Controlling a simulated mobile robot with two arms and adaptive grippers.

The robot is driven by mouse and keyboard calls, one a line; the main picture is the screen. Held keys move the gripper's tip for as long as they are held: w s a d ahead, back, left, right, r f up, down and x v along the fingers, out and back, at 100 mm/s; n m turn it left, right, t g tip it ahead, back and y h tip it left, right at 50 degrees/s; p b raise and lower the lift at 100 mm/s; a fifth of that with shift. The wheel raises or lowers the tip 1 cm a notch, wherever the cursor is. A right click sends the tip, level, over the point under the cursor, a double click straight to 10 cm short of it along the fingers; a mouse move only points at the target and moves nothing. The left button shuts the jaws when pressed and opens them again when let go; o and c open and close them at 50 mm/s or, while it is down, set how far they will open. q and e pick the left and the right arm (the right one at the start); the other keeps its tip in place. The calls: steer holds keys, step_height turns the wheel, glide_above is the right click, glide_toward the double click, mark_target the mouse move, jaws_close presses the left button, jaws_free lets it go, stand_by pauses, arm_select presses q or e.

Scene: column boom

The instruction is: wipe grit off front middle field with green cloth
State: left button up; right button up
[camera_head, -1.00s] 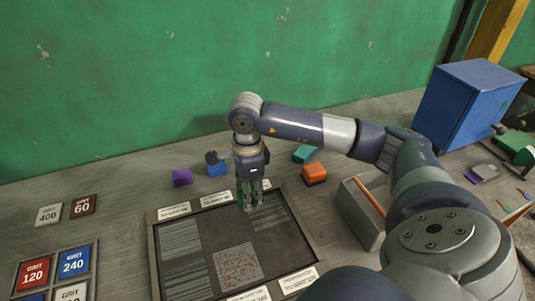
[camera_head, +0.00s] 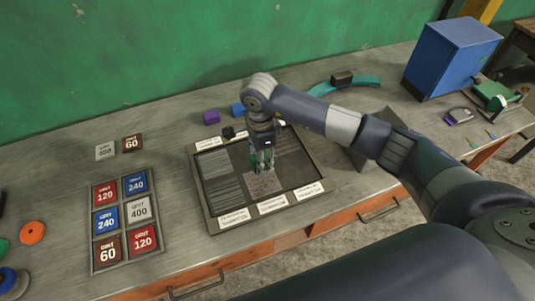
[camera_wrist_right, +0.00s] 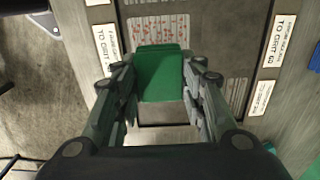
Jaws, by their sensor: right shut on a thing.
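My right gripper (camera_head: 262,160) comes in from the right over the framed board (camera_head: 203,212). It is shut on the green cloth (camera_wrist_right: 162,75), which shows as a folded pad between its fingers in the wrist view. The front middle field (camera_head: 262,187) is a pale square with reddish specks of grit. It also shows in the wrist view (camera_wrist_right: 158,28), just beyond the cloth. The fingertips are at the back edge of this field in the head view. I cannot tell whether the cloth touches the board. My left gripper is not in view.
A rack of grit blocks (camera_head: 97,262) stands left of the board, with two loose blocks (camera_head: 132,143) behind it. A purple block (camera_head: 211,117) lies behind the board. A blue cabinet (camera_head: 445,60) stands at the back right.

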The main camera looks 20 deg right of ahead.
mark_target(257, 184)
steer(key=shift+f, duration=0.55)
steer(key=shift+w+f+b, duration=0.1)
steer(key=shift+f+b, duration=2.1)
steer(key=shift+f, duration=1.4)
steer(key=shift+f+b, duration=0.15)
steer(key=shift+b, duration=0.25)
steer(key=shift+f+b, duration=0.3)
steer(key=shift+f, duration=0.25)
steer(key=shift+a+b, duration=0.1)
steer(key=shift+b, duration=0.2)
steer(key=shift+a, duration=0.85)
